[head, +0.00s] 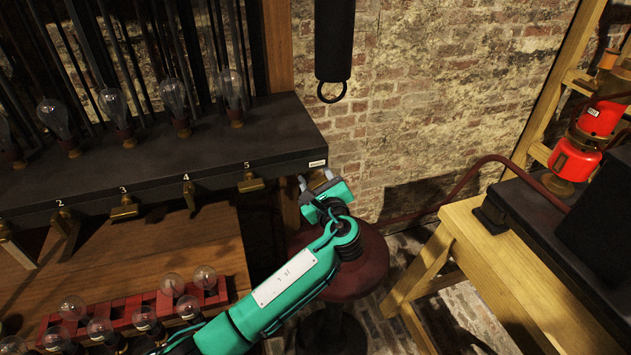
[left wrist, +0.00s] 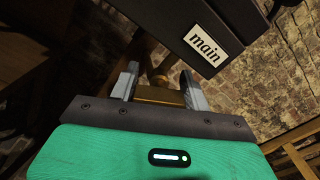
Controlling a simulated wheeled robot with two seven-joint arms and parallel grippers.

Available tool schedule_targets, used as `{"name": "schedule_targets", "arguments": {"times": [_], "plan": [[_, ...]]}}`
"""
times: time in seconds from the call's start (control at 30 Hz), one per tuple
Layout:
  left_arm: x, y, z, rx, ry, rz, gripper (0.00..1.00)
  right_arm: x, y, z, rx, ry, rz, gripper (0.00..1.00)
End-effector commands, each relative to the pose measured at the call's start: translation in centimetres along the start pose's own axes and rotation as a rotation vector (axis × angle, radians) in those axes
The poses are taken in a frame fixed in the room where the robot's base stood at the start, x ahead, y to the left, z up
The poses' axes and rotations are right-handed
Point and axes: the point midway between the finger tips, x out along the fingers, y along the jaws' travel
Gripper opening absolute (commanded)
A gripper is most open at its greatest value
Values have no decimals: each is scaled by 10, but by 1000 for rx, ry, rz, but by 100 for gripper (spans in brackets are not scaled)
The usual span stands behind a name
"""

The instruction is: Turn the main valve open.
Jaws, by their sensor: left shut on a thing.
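The main valve's brass handle (left wrist: 160,95) sits between the two fingers of my left gripper (left wrist: 158,77) in the left wrist view. My right gripper is not in view.
Brass valves numbered 2 to 5, such as valve 5 (head: 250,183), line the bench front (head: 215,160) to the left. Glass bulbs (head: 232,88) stand on top. A red stool (head: 355,275) is below my left arm. A wooden-legged table (head: 500,260) stands at right.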

Motion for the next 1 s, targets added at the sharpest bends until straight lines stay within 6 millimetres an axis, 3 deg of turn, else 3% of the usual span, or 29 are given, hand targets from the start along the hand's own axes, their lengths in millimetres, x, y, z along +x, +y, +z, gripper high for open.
{"name": "schedule_targets", "arguments": {"times": [0.3,0.33,0.43,0.77,1.0], "plan": [[0,0,0,-13,0,0,24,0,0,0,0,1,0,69],[0,0,0,-12,0,0,51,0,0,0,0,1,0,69],[0,0,0,-12,0,0,69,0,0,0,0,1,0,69],[-3,0,-1,-12,0,0,69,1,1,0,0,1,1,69],[-40,1,-4,-15,4,-1,69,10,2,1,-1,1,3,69]]}}
